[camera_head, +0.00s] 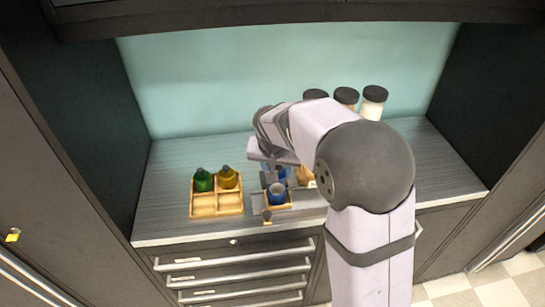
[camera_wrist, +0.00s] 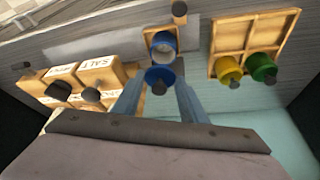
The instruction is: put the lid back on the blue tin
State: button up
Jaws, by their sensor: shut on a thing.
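The blue tin (camera_head: 277,198) stands open on a small wooden tray (camera_head: 288,207) near the counter's front. Its pale inside shows in the wrist view, where the tin (camera_wrist: 162,47) lies just beyond my fingertips. My gripper (camera_wrist: 160,88) is shut on the blue lid (camera_wrist: 152,74), which has a dark knob (camera_wrist: 159,88). The lid is beside the tin's mouth in the picture, apart from its rim as far as I can see; its height above the tin is hard to tell. In the head view my arm partly hides the gripper.
Labelled wooden boxes (camera_wrist: 97,72) stand on the tin's other side. Dark-lidded jars (camera_head: 373,103) stand at the back. A small dark-topped item (camera_head: 267,216) is in front.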

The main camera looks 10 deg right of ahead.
jog(key=shift+w+a+r+m+h, duration=0.15)
jog(key=shift+w+m+h, duration=0.15)
jog(key=shift+m, duration=0.3)
jog(key=shift+f+b, duration=2.45)
jog(key=shift+f, duration=0.8)
jog(key=shift+f+b, duration=0.15)
jog(key=shift+b, duration=0.5)
dwell(0.4)
dwell(0.4)
jog(key=o, duration=1.6)
jog(key=shift+c, duration=0.2)
